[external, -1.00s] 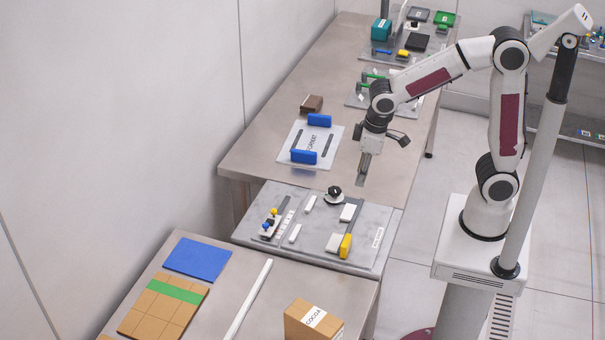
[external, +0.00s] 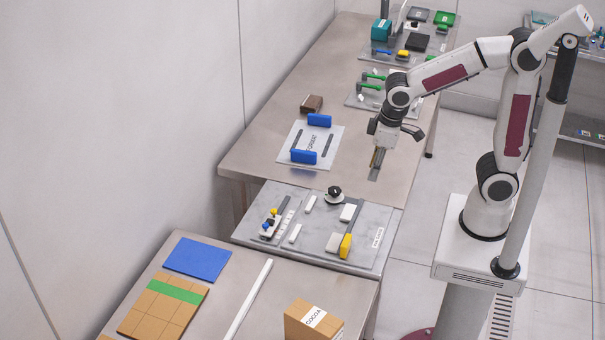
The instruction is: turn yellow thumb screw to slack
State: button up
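A small yellow knob (external: 274,211), which looks like the yellow thumb screw, sits beside small blue knobs (external: 266,226) at the left of a grey plate (external: 310,250). Its exact shape and how tight it sits are too small to tell. My gripper (external: 376,166) points down above the long metal table, behind and to the right of the grey plate. It is well apart from the yellow knob. Its fingers are seen from the side, so their opening does not show. I see nothing clearly held in it.
The grey plate also carries a black dial (external: 335,192), white blocks and a yellow block (external: 345,246). A white panel with blue blocks (external: 304,157) lies left of my gripper. The table (external: 262,160) has bare room.

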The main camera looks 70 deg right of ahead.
jog(key=shift+f, duration=0.1)
jog(key=m+t, duration=0.2)
jog(key=m, duration=0.1)
send_near(274, 210)
jog(key=shift+s+a, duration=0.1)
jog(key=shift+s, duration=0.05)
dwell(0.5)
jog(key=shift+x, duration=3.85)
